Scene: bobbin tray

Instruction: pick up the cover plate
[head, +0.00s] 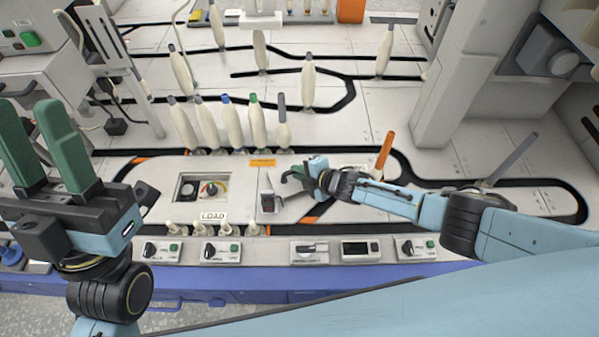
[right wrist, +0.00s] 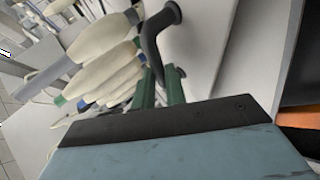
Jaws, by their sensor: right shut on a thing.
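The cover plate shows in the right wrist view as a pale grey sheet (right wrist: 208,45) with a dark curved handle (right wrist: 153,42). My right gripper (right wrist: 160,78) is shut on this handle, with its green fingers on either side of it. In the head view my right gripper (head: 290,177) is above the middle of the white deck, and the plate under it is small and partly hidden. My left gripper (head: 32,104) is open and empty at the left, its green fingers pointing up.
A recess with a dial (head: 202,189) lies open left of my right gripper, above a LOAD label (head: 213,216). Several bobbins on pegs (head: 232,124) stand behind it. An orange peg (head: 384,155) stands close to my right arm. Control boxes (head: 220,252) line the front edge.

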